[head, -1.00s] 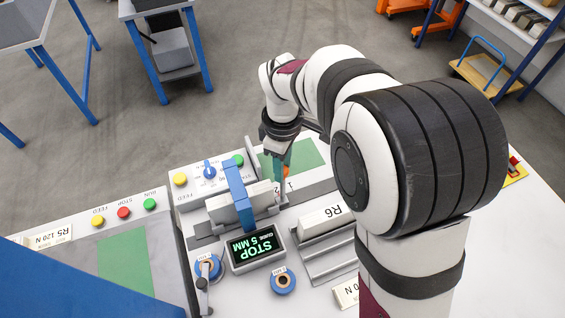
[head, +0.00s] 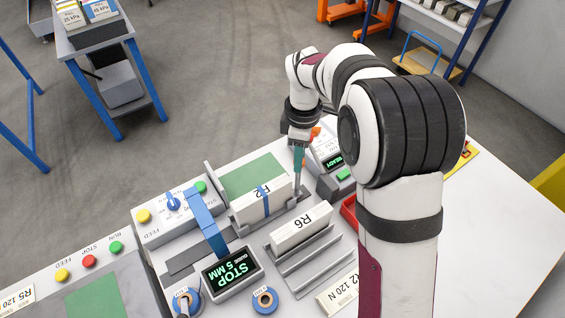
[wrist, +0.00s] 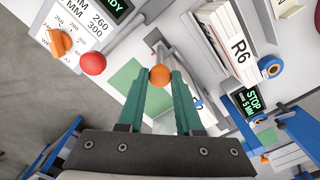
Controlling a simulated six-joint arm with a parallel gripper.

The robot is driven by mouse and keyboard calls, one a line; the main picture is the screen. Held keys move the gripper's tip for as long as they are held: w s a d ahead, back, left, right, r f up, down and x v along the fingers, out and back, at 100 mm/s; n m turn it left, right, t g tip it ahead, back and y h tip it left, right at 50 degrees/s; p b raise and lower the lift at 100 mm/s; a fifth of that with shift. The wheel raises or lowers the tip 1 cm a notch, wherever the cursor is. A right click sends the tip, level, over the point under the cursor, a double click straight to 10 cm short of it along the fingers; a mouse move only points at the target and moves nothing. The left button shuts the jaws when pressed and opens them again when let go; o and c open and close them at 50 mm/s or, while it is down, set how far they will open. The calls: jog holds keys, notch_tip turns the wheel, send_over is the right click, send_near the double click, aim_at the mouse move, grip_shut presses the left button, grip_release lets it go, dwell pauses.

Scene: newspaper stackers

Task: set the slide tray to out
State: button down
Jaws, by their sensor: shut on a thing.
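My gripper (head: 298,165) points down at the right end of the grey slide tray (head: 290,206) in the head view. In the wrist view, its teal fingertips (wrist: 160,78) are shut on an orange ball knob (wrist: 160,75). The knob is hidden in the head view. A white paper stack (head: 262,203) with a blue band, marked R2, stands at the tray, to the right of the blue arch (head: 208,222) and clear of it. Part of the tray is hidden behind the stack.
A display (head: 232,270) reads STOP, 5 MM. A stack marked R6 (head: 300,228) stands on a grey rack in front. A panel with a READY display (head: 328,152) and a green button is just right of my gripper. A green pad (head: 252,175) lies behind the tray.

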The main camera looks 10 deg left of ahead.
jog(key=shift+w+d, duration=1)
jog(key=shift+w, duration=0.1)
jog(key=c, duration=0.6)
grip_release()
notch_tip(320, 180, up, 16)
jog(key=shift+f, duration=0.1)
